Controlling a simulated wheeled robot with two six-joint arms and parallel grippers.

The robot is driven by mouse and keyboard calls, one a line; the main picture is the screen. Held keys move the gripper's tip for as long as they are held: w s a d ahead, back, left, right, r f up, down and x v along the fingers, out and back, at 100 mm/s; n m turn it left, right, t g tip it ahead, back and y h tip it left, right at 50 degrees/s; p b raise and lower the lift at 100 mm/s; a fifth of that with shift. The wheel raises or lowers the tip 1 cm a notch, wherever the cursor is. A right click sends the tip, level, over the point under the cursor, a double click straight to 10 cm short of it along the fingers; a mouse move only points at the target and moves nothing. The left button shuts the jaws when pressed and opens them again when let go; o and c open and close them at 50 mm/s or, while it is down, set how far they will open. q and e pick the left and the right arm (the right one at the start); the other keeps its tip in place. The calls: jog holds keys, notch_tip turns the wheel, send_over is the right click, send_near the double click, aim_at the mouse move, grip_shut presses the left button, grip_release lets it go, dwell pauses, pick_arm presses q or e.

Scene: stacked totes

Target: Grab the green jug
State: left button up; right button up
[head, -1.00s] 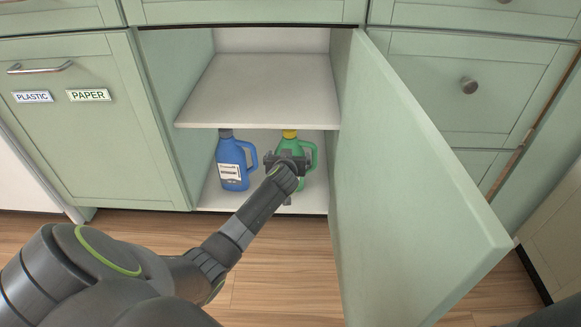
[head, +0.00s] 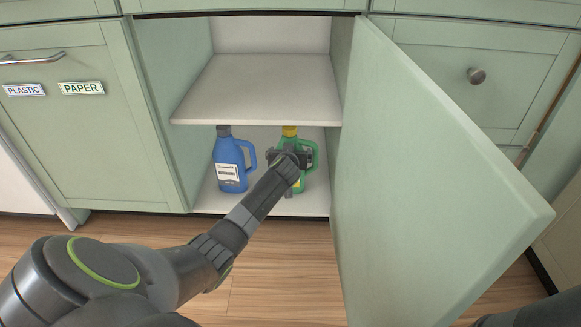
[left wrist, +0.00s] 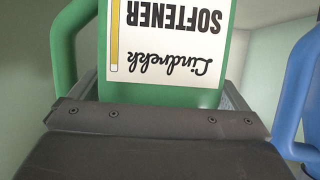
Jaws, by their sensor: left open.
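The green jug (head: 311,158) with a yellow cap stands upright on the cabinet floor, right of a blue jug (head: 230,166). My left gripper (head: 288,160) is in front of it and hides much of its body. In the left wrist view, the green jug (left wrist: 180,95) appears upside down with a white softener label facing me. My open left gripper (left wrist: 160,105) has a finger showing on each side of its body. I cannot tell whether they touch it. My right gripper is not in view.
A shelf (head: 258,90) lies above the jugs. The open cabinet door (head: 420,170) stands close on the right of my left arm. The blue jug's handle (left wrist: 296,95) is close beside the gripper in the left wrist view. Wooden floor (head: 270,270) is clear below.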

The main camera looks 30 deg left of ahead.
pick_arm(q)
jog(key=c, duration=1.2)
jog(key=shift+r, duration=0.15)
jog(key=shift+c, duration=0.4)
jog(key=shift+r, duration=0.1)
